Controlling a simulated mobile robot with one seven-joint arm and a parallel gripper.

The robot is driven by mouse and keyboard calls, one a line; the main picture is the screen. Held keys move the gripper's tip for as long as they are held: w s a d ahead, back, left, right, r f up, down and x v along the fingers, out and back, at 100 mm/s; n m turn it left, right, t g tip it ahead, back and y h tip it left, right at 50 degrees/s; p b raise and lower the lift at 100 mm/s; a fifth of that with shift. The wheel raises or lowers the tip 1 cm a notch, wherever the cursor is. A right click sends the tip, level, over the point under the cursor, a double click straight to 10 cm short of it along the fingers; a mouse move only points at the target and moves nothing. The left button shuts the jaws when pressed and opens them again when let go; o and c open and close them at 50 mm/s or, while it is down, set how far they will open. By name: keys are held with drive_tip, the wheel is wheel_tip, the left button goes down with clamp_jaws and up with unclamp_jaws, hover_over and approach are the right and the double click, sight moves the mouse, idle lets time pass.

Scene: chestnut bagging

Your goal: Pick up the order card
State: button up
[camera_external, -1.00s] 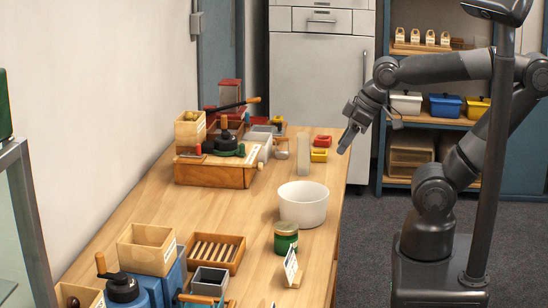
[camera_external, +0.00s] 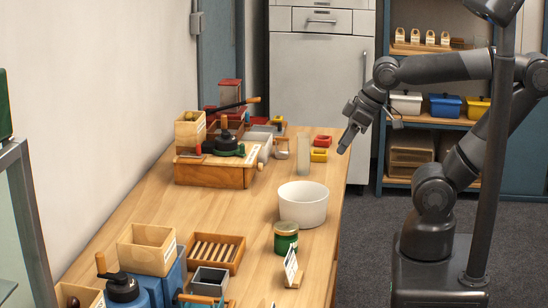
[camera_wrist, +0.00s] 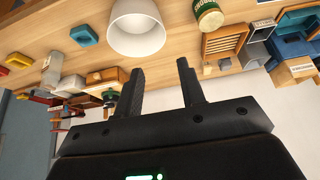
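A white card in a small wooden stand (camera_external: 291,265) stands near the table's right edge, in front of the green jar; it looks like the order card, though its print is too small to read. Part of another pale card or stand (camera_external: 273,304) shows at the bottom edge. My gripper (camera_external: 345,146) is raised off the far right edge of the table, well away from the card. In the wrist view my gripper (camera_wrist: 159,71) has its two fingers apart with nothing between them. I cannot make out the card clearly in the wrist view.
A white bowl (camera_external: 303,204) and a green jar (camera_external: 286,238) stand between my gripper and the card. A slatted wooden tray (camera_external: 214,252), a grey bin (camera_external: 209,281) and a wooden box (camera_external: 147,249) lie left of it. The table's middle (camera_external: 215,207) is clear.

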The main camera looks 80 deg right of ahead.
idle(0.4)
drive_tip(key=o, duration=1.4)
drive_tip(key=g, duration=0.6)
hover_over(289, 257)
drive_tip(key=shift+m, duration=0.3)
drive_tip(key=f, duration=1.1)
drive_tip(key=shift+d, duration=0.2)
drive_tip(key=shift+a+f, duration=0.15)
drive_tip(key=shift+f, duration=0.2)
wheel_tip(289, 257, down, 10)
drive_tip(key=shift+f, duration=0.2)
